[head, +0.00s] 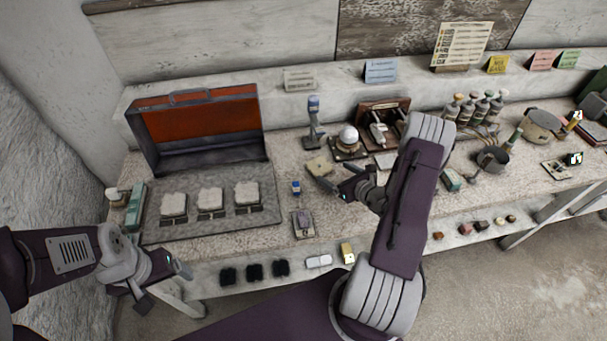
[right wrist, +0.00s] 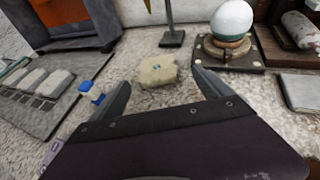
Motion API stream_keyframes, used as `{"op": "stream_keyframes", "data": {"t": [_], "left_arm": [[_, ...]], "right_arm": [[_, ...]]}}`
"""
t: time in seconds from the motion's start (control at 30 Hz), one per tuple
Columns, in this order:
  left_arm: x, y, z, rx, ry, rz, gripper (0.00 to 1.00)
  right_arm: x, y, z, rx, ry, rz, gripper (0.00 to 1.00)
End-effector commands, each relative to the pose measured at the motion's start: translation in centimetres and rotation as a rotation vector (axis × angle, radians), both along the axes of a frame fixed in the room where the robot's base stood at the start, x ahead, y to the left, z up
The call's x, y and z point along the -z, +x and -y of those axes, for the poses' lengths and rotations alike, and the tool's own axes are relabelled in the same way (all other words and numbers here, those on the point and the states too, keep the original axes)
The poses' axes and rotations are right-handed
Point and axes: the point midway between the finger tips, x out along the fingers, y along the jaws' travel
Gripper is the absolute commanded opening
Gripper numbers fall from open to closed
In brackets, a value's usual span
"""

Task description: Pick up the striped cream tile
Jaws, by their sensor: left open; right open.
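My right gripper (head: 336,177) is open and empty, close to this piece. In the right wrist view its fingers (right wrist: 161,82) stand on either side, with the piece in front of and between the tips, apart from them. My left gripper (head: 163,287) is open and empty, low at the left, off the worktop's front edge. Several pale rough tiles (head: 210,200) lie on the grey mat.
An open red-lined case (head: 200,122) stands behind the grey mat (head: 160,233). A white sphere on a stand (head: 348,136) and a blue-topped tool (head: 314,120) stand behind the cream piece. A small blue-and-white item (head: 296,187) lies left of it. Bottles (head: 468,108) stand at the right.

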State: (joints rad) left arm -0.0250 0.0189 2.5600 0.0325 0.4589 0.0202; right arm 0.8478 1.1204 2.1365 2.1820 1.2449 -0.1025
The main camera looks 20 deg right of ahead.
Motion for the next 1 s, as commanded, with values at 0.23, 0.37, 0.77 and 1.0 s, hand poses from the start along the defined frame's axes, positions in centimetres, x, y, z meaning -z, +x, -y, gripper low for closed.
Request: {"op": "stream_keyframes", "data": {"t": [0.23, 0.37, 0.77, 1.0], "left_arm": [[-0.8, 0.0, 0.0, 0.0, 0.0, 0.0, 0.85], [-0.8, 0.0, 0.0, 0.0, 0.0, 0.0, 0.85], [-1.9, 0.0, 0.0, 0.0, 0.0, 0.0, 0.85], [-1.8, 0.0, 0.0, 0.0, 0.0, 0.0, 0.85]], "right_arm": [[1.1, 3.0, -0.8, -0.009, 0.0, -0.002, 0.89], [1.4, 3.6, -0.9, -0.008, 0.001, -0.002, 0.89], [3.1, 8.2, -2.3, -0.01, -0.001, -0.002, 0.89], [3.2, 8.3, -2.2, -0.009, 0.0, -0.003, 0.81]]}}
